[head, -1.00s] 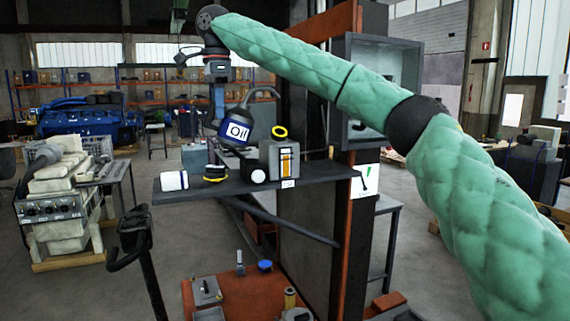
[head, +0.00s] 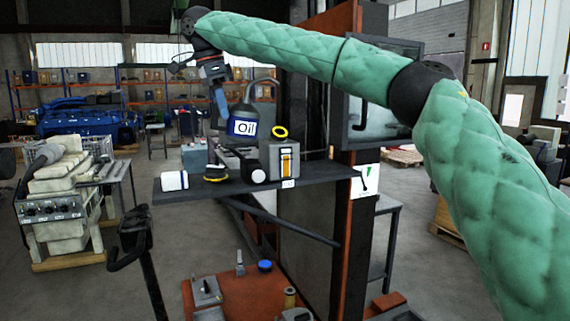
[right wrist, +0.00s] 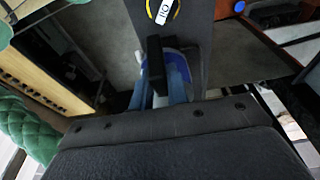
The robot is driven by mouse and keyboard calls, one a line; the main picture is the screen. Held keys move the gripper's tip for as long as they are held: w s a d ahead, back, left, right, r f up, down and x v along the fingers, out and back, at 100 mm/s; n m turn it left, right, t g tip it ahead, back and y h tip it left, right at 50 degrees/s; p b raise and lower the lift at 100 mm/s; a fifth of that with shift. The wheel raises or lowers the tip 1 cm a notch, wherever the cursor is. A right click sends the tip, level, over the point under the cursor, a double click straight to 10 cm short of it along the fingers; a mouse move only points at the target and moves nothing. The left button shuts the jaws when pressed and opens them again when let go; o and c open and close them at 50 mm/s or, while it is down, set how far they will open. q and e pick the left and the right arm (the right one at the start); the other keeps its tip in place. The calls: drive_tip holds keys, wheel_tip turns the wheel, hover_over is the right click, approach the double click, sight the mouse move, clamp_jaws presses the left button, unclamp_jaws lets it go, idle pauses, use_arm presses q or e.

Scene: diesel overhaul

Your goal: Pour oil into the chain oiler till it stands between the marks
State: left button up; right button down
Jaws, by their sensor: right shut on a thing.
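The oil can (head: 243,125), dark with a blue and white "Oil" label and a curved grey spout, stands about upright at the shelf, left of the chain oiler. My right gripper (head: 222,108) is shut on it from the left side. In the right wrist view, part of the blue can (right wrist: 172,68) shows between the fingers (right wrist: 166,72). The chain oiler (head: 273,160) is a grey box with a yellow ring (head: 280,132) on top and an amber sight window (head: 286,162) in front. The level against its marks is too small to read. My left gripper is not in view.
The dark shelf (head: 325,172) also holds a white roll (head: 174,181), a yellow-and-black item (head: 215,173) and a white round cap (head: 259,176). A black stand (head: 135,240) is at lower left.

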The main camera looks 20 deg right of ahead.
drive_tip(key=shift+w+d, duration=0.1)
drive_tip(key=shift+d+r+h, duration=0.35)
drive_tip(key=shift+r+h, duration=0.05)
drive_tip(key=shift+h, duration=0.6)
drive_tip(key=shift+d+f, duration=0.1)
drive_tip(key=shift+d, duration=0.05)
